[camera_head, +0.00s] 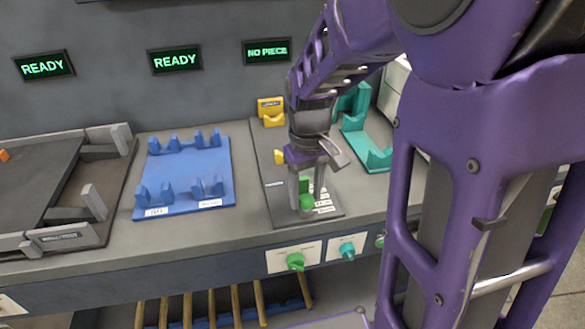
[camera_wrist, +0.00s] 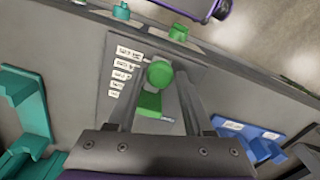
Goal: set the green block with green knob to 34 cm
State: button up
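The green block (camera_head: 304,185) with its round green knob (camera_head: 306,202) sits on a dark grey plate (camera_head: 275,200) in the head view. In the wrist view the block (camera_wrist: 150,104) and knob (camera_wrist: 159,73) lie between my two fingers. My gripper (camera_head: 307,195) points down over them, one finger on each side. It looks open, with narrow gaps beside the knob in the wrist view. Several small white labels (camera_wrist: 124,75) run along the plate beside the block; their writing is too small to read. My gripper hides part of the plate in the head view.
A blue fixture (camera_head: 185,175) stands left and a teal one (camera_head: 372,140) right. A yellow stop (camera_head: 270,110) is at the back of the plate. Green (camera_head: 295,262) and teal (camera_head: 347,250) knobs stick out of the front panel. One screen (camera_head: 267,51) reads NO PIECE.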

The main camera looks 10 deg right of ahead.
grip_shut()
dwell(1.1)
